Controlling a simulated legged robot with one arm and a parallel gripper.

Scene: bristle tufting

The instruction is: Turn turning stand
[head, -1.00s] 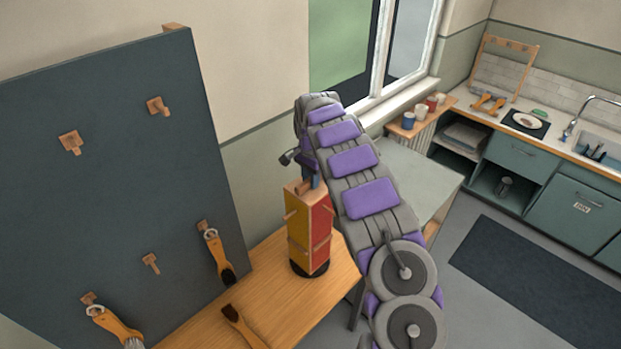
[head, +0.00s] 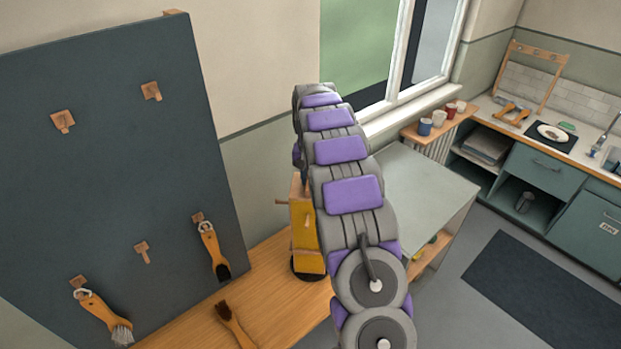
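The turning stand (head: 306,236) is an upright block on a round black base, standing on the wooden bench. A yellow face shows towards me, with a wooden peg sticking out on its left and a wooden band lower down. My purple and grey arm hides its right side, so I see no red face. My gripper (head: 300,165) is at the upper end of the stand, mostly hidden behind my arm. I cannot tell whether its fingers are open or touch the stand.
A brush (head: 232,325) lies on the bench (head: 262,280) left of the stand. A dark pegboard (head: 110,190) with two hanging brushes (head: 214,250) stands at left. A pale table (head: 425,190) is behind my arm. Sink counter is at far right.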

